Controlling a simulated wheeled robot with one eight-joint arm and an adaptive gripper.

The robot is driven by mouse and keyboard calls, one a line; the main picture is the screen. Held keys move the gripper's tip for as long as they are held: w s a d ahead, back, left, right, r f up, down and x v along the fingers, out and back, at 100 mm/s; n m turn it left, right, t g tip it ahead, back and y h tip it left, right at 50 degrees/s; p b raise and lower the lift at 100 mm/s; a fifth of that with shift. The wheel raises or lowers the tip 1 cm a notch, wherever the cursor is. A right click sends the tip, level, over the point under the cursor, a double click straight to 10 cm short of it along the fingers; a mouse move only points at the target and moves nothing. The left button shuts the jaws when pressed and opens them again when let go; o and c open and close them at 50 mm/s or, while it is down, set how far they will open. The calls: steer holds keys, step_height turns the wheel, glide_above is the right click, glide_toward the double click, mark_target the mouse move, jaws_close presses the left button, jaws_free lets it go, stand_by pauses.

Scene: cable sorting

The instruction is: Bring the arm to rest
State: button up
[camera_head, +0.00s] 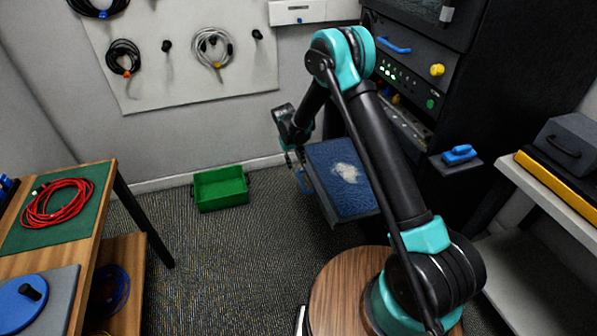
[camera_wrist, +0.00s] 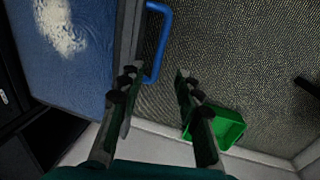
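My gripper (camera_head: 296,158) hangs at the end of my raised, bent arm, beside the front of a pulled-out drawer (camera_head: 325,192). In the wrist view, the two dark fingers of my gripper (camera_wrist: 156,80) are apart with nothing between them. The drawer's blue handle (camera_wrist: 163,38) shows just beyond the left fingertip; I cannot tell whether they touch. The handle (camera_head: 304,183) also shows below my gripper in the head view. The drawer has a blue lining (camera_head: 348,200) with a whitish patch.
The drawer juts from a black rack (camera_head: 480,100). A green bin (camera_head: 220,189) stands on the carpet by the wall. A wooden table (camera_head: 88,242) with a red cable coil (camera_head: 57,203) is at left. A shelf (camera_head: 560,205) is at right. Open carpet lies left of the drawer.

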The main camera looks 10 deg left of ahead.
steer(key=shift+a+r, duration=0.1)
steer(key=shift+r, duration=0.65)
steer(key=s+d+r+m+t+y, duration=0.1)
steer(key=s+d+r, duration=0.4)
steer(key=d+r, duration=0.5)
steer(key=s+d+r+m+y, duration=0.1)
steer(key=s+d+r, duration=0.3)
steer(key=d+r, duration=0.6)
steer(key=s+d+m+t, duration=0.1)
steer(key=s+d, duration=0.6)
steer(key=s, duration=0.4)
steer(key=s+d+f+m+t, duration=0.1)
steer(key=s+d+m, duration=0.1)
steer(key=s+d, duration=0.6)
steer(key=s, duration=0.3)
steer(key=shift+s+f, duration=0.2)
steer(key=shift+s, duration=0.1)
steer(key=shift+d, duration=0.1)
